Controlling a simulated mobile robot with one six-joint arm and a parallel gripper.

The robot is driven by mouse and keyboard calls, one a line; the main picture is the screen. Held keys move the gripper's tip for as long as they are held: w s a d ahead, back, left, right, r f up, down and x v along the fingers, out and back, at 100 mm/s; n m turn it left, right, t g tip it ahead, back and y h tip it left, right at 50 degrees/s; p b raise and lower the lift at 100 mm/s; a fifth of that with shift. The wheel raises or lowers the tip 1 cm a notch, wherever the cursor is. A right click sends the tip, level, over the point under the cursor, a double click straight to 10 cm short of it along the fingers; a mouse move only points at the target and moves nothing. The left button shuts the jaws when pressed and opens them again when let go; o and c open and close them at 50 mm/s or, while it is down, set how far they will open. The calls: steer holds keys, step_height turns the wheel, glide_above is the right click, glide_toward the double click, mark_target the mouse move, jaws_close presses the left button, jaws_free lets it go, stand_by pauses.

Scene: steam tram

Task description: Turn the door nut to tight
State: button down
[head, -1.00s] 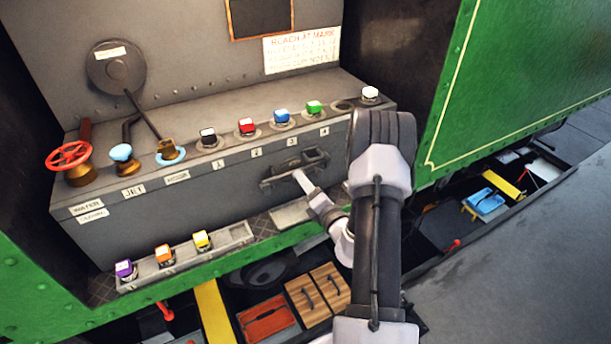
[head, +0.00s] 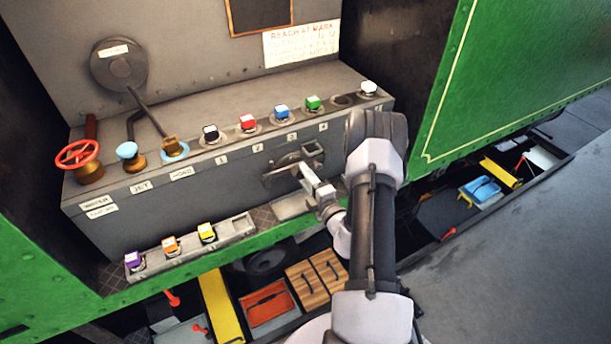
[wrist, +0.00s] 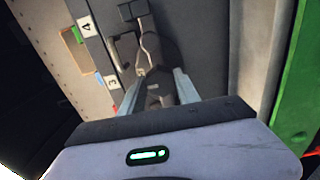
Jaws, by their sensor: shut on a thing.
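The dark door nut (wrist: 155,92) sits on the front of the grey box, seen between my finger tips in the wrist view. My gripper (wrist: 158,84) is shut on it, with one pale finger on each side. In the head view my gripper (head: 305,172) reaches the dark fitting (head: 283,176) on the box front, below labels 3 and 4. The fingers and wrist hide part of the fitting there, and the nut's exact angle is hard to tell.
Colored square knobs, including a red one (head: 247,123), line the box top above the fitting. A red handwheel (head: 77,154) stands at the left end. A lower ledge holds purple, orange and yellow knobs (head: 206,233). Trays with tools lie below the green edge.

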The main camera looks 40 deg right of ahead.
stand_by(0.3)
steer(key=c, duration=0.9)
jaws_free()
steer(key=shift+s, duration=0.1)
steer(key=v, duration=1.7)
steer(key=shift+s, duration=0.15)
steer(key=shift+d, duration=0.1)
